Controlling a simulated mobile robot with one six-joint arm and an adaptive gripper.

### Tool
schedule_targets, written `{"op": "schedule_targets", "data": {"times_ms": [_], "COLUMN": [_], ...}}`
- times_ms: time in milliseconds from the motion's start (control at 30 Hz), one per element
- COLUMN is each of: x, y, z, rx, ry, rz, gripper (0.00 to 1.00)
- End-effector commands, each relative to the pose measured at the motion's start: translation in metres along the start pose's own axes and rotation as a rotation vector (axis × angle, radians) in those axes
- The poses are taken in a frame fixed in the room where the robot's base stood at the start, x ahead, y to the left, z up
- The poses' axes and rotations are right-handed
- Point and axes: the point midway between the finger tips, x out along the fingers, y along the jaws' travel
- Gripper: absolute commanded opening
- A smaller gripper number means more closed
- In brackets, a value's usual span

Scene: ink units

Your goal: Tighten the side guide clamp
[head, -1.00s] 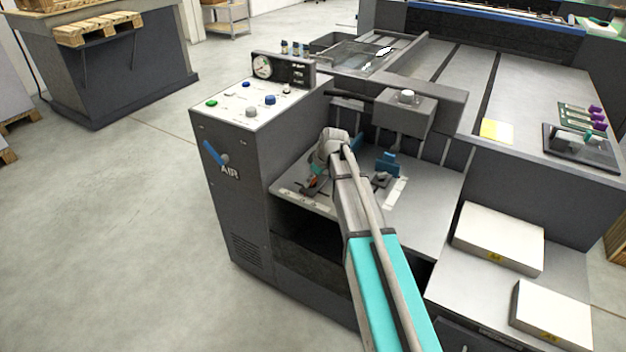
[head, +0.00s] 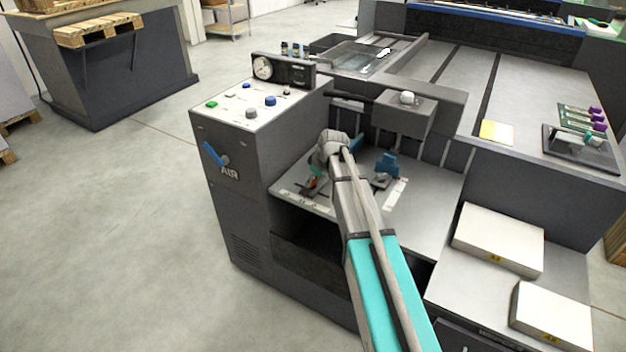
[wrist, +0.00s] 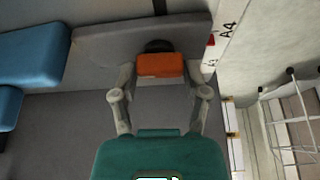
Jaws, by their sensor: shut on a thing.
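The side guide clamp shows in the wrist view as an orange handle (wrist: 160,65) on a dark round hub, against a flat grey guide plate (wrist: 98,41). My gripper (wrist: 162,79) is shut on the orange handle, with one finger at each side of it. In the head view my gripper (head: 314,186) is low over the left part of the feeder table (head: 425,215). My wrist hides most of the clamp there. A printed scale strip (wrist: 226,35) marked A4, with a red pointer (wrist: 211,40), runs right of the plate.
Blue blocks (wrist: 30,55) are at the left of the wrist view. In the head view a blue guide part (head: 387,163) stands right of my wrist. A control console (head: 258,108) rises to the left, and a grey box (head: 404,113) overhangs behind.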

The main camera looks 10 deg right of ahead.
Motion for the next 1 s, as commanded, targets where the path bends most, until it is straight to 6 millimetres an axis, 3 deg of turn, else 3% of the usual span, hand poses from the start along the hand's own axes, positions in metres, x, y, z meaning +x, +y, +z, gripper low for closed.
{"op": "schedule_targets", "data": {"times_ms": [1000], "x": [0.0004], "y": [-0.0021], "z": [-0.0006], "rx": [0.634], "ry": [-0.001], "rz": [0.263], "gripper": [0.11]}}
